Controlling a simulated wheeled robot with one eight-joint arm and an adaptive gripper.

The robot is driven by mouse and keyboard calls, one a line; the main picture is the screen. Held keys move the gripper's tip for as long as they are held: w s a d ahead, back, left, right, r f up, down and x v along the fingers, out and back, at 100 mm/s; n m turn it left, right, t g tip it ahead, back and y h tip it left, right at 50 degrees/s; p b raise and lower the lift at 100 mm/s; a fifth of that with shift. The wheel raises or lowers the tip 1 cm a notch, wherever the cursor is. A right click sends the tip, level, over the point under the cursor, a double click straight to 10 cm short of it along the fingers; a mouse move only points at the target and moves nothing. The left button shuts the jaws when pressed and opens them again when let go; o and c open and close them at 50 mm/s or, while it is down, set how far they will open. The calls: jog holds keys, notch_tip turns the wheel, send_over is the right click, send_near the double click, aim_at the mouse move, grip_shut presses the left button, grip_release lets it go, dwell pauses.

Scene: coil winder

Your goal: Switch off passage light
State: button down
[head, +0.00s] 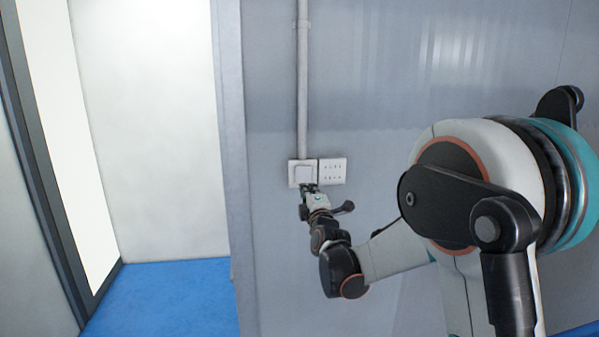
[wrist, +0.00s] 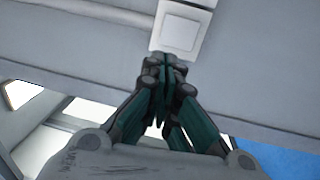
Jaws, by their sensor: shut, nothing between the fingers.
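A white light switch (head: 302,172) is mounted on the grey wall, at the lower end of a vertical conduit. In the wrist view the switch (wrist: 181,32) shows its square rocker just beyond my fingertips. My gripper (head: 308,188) is shut and empty, with its tips at the lower edge of the switch plate. In the wrist view my gripper (wrist: 162,70) has its fingertips together, close below the rocker. I cannot tell whether the tips touch the plate, nor which way the rocker is set.
A white socket plate (head: 333,171) sits directly right of the switch. The conduit (head: 302,80) runs up the wall. On the left, past the wall's edge (head: 232,150), is an opening with blue floor (head: 170,295) and a bright panel (head: 75,130).

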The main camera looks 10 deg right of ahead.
aim_at(298, 164)
jog(key=w, duration=0.4)
jog(key=w+r+p, duration=0.1)
jog(key=w, duration=0.4)
jog(key=w+p, duration=0.1)
jog(key=w, duration=0.4)
jog(key=shift+r, duration=0.2)
jog(key=shift+w+r+b, duration=0.15)
jog(key=shift+w+b, duration=0.15)
jog(key=shift+w, duration=0.15)
jog(key=shift+s+d, duration=0.1)
jog(key=shift+s, duration=0.4)
jog(key=s+r+b, duration=0.1)
jog(key=s+b, duration=0.1)
jog(key=s, duration=1)
jog(key=shift+s+r, duration=0.2)
jog(key=shift+s, duration=0.2)
jog(key=shift+s, duration=0.1)
